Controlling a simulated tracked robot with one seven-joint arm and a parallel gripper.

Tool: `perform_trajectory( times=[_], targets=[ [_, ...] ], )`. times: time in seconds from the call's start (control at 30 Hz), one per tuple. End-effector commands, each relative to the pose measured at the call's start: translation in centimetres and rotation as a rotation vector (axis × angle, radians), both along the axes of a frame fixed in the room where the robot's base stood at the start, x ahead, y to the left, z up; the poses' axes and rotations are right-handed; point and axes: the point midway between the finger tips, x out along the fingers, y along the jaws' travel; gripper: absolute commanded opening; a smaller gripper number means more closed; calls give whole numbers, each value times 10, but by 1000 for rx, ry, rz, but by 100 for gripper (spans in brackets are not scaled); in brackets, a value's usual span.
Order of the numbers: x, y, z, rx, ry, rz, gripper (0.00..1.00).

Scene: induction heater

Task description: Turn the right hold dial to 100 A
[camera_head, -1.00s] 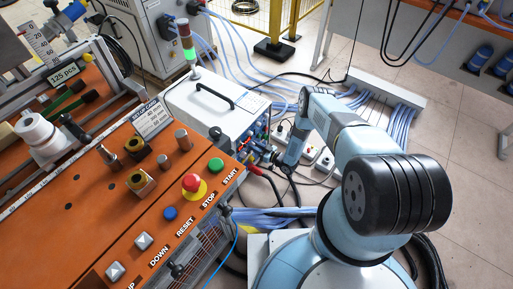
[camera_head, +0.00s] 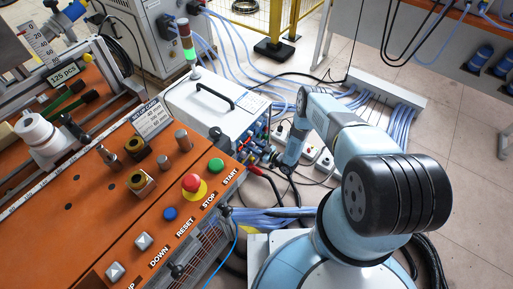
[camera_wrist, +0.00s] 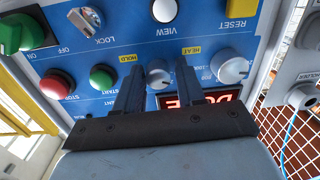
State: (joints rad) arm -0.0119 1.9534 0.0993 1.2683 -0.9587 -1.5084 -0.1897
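The heater's blue control panel (camera_wrist: 205,20) appears upside down in the wrist view. A small grey-white dial (camera_wrist: 158,74), beside the yellow HOLD label (camera_wrist: 128,57), sits between the two fingers of my gripper (camera_wrist: 158,68). This appears to be the right hold dial. The fingers are apart, one on each side of it, with narrow gaps seeming to show. Its scale is mostly hidden, so its setting cannot be read. A larger dial (camera_wrist: 230,67) lies to the right, near the HEAT label (camera_wrist: 190,50). In the head view the heater (camera_head: 215,108) stands mid-picture; my gripper is not clearly visible there.
A red-lit display (camera_wrist: 200,101) is partly hidden by my gripper. Red STOP (camera_wrist: 57,84) and green START (camera_wrist: 102,77) buttons lie left of the fingers. A grey holder fitting (camera_wrist: 302,97) and mesh stand right. Cables and sockets (camera_head: 305,150) surround my arm.

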Motion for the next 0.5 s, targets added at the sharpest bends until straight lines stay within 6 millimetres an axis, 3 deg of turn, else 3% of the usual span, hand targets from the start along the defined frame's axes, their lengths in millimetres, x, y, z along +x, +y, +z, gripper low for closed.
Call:
perform_trajectory(
  times=[0.17,0.5],
  targets=[
    [1,-1,0,1,-1,-2,54],
    [-3,-8,0,0,0,-4,54]
  ],
)
